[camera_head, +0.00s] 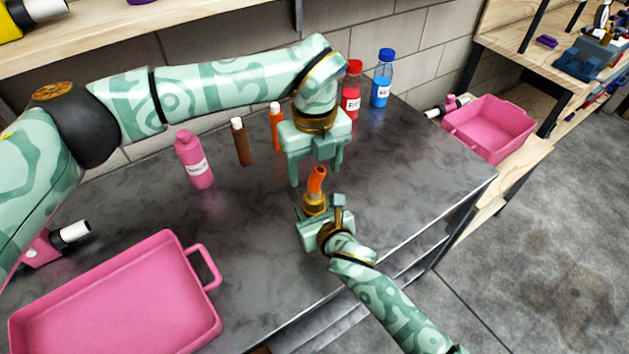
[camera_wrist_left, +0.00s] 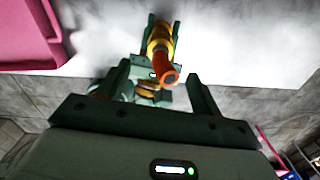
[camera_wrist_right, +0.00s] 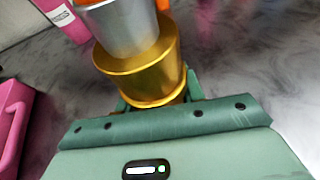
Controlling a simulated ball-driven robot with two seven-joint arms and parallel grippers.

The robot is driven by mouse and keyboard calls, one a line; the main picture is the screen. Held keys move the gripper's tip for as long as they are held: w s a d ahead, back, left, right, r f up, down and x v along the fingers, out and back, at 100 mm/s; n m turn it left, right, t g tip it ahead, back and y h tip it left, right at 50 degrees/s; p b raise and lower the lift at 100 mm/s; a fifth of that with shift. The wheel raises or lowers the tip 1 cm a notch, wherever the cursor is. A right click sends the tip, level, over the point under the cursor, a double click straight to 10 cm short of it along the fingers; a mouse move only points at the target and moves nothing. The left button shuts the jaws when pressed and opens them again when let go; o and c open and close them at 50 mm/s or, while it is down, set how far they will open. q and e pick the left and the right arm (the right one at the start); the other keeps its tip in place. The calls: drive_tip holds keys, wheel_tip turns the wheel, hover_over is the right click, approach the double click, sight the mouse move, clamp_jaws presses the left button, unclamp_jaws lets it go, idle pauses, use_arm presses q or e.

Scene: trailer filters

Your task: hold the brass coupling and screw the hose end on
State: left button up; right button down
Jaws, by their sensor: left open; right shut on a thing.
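The brass coupling (camera_head: 315,205) is held upright in my right gripper (camera_head: 322,210), shut on it above the workbench. The coupling fills the middle of the right wrist view (camera_wrist_right: 150,78), with a silver collar (camera_wrist_right: 125,30) on top. The orange hose end (camera_head: 317,180) rises from the coupling and bends slightly; whether its thread is fully seated cannot be told. My left gripper (camera_head: 315,172) is open just above, pointing down, its fingers either side of the hose end's top. In the left wrist view the hose end (camera_wrist_left: 166,70) shows between the fingers, apparently not gripped.
A pink tray (camera_head: 120,300) lies front left on the grey bench. A pink bottle (camera_head: 195,160), brown tube (camera_head: 241,142), orange tube (camera_head: 276,125), red bottle (camera_head: 351,90) and blue bottle (camera_head: 382,80) stand toward the wall. A pink crate (camera_head: 490,125) sits at right.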

use_arm(q)
wheel_tip(320, 180, up, 5)
drive_tip(key=shift+r, duration=0.2)
use_arm(e)
drive_tip(key=c, duration=0.8)
unclamp_jaws()
use_arm(q)
drive_tip(key=shift+r, duration=0.2)
use_arm(e)
drive_tip(key=shift+s+d+r, duration=0.15)
drive_tip(key=shift+s+r, duration=0.05)
drive_tip(key=shift+s, duration=0.05)
use_arm(q)
wheel_tip(320, 180, up, 6)
drive_tip(key=p, duration=0.5)
drive_tip(key=shift+s, duration=0.25)
use_arm(e)
drive_tip(key=v, duration=1.5)
drive_tip(key=shift+s+d, duration=0.15)
drive_tip(key=shift+s, duration=0.2)
